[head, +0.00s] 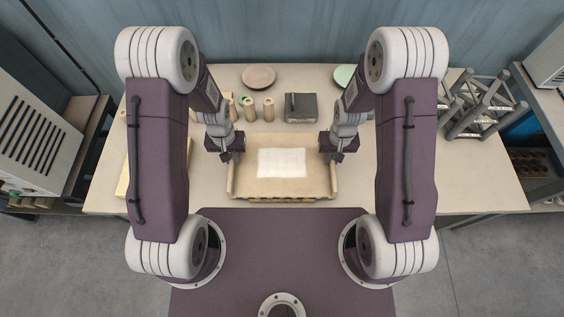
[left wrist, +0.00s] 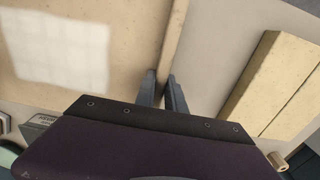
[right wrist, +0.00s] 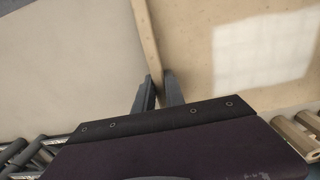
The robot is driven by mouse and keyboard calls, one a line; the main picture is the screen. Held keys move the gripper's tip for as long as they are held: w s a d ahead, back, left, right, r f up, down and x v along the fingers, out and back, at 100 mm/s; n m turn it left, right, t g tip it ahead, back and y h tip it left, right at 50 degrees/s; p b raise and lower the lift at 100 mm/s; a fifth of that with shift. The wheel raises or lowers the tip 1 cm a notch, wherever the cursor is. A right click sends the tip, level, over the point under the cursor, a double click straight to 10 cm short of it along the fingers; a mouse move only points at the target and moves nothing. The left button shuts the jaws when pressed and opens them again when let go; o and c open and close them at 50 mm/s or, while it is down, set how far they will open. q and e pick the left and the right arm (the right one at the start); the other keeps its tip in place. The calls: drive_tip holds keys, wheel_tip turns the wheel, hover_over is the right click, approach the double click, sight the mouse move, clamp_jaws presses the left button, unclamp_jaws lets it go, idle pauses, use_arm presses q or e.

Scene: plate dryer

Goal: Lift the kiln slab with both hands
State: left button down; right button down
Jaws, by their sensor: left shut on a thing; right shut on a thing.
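The kiln slab (head: 250,188) is a tan, tray-like board with raised side rims and a pale white patch (head: 282,163) in its middle. It is in front of my body, over the near part of the table. My left gripper (head: 232,157) is shut on its left rim, also seen in the left wrist view (left wrist: 173,40). My right gripper (head: 332,156) is shut on its right rim, which shows in the right wrist view (right wrist: 146,35). The slab looks about level. I cannot tell from these views whether it touches the table.
Several wooden cylinders (head: 249,110), a dark grey box (head: 300,107), a pinkish plate (head: 258,77) and a pale green plate (head: 344,75) stand at the back. A grey tube rack (head: 478,105) stands at the right. A yellowish board (left wrist: 275,95) lies left of the slab.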

use_arm(q)
drive_tip(key=shift+r, duration=0.1)
use_arm(e)
drive_tip(key=shift+w+r, duration=0.1)
